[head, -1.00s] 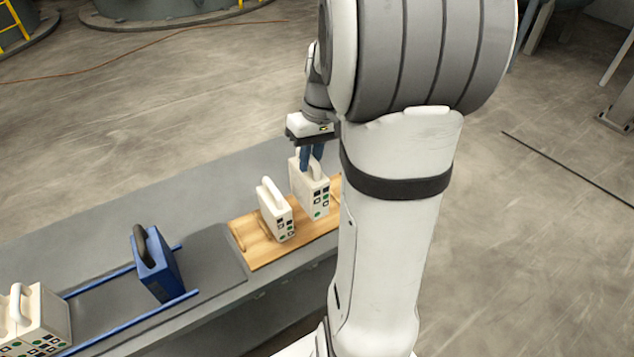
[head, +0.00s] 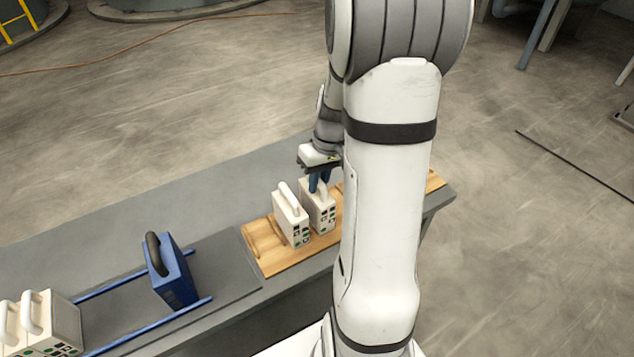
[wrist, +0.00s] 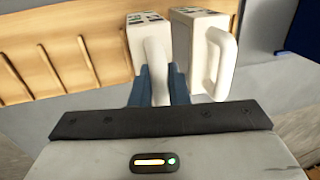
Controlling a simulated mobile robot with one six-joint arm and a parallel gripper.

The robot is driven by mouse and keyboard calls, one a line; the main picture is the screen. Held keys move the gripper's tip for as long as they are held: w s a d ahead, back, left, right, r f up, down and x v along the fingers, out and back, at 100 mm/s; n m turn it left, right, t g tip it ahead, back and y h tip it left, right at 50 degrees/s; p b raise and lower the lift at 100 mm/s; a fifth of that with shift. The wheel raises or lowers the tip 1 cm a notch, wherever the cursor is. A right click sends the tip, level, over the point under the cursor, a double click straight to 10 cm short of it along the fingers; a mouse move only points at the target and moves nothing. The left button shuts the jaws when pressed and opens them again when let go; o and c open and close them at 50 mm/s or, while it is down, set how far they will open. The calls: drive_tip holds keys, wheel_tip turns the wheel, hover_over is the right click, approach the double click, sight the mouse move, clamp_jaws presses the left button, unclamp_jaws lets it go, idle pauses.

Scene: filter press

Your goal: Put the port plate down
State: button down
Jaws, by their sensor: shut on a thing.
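My gripper (head: 320,181) is shut on the handle of a white port plate (head: 319,207), which stands upright over the wooden rack (head: 262,240). In the wrist view the blue fingers (wrist: 158,88) close on the handle of this plate (wrist: 145,35). A second white plate (head: 290,216) stands upright on the rack, just to the left of the held one; in the wrist view it (wrist: 197,45) is on the right, with a narrow gap between them. I cannot tell whether the held plate's bottom edge touches the rack.
A blue plate (head: 172,272) with a dark handle stands across two blue rails (head: 110,286) left of the rack. White plates (head: 48,320) stand at the far left. The grey bench (head: 200,205) is bare behind. My arm hides part of the rack's right side.

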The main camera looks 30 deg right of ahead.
drive_tip(key=shift+f, duration=0.3)
drive_tip(key=shift+f, duration=0.2)
drive_tip(key=c, duration=1.4)
unclamp_jaws()
wheel_tip(320, 180, up, 12)
drive_tip(key=d, duration=0.2)
drive_tip(key=s+a+r+t+h, duration=0.2)
drive_tip(key=s+a+t, duration=0.1)
drive_tip(key=s+a, duration=0.9)
drive_tip(key=shift+s+a, duration=0.25)
drive_tip(key=shift+a, duration=1)
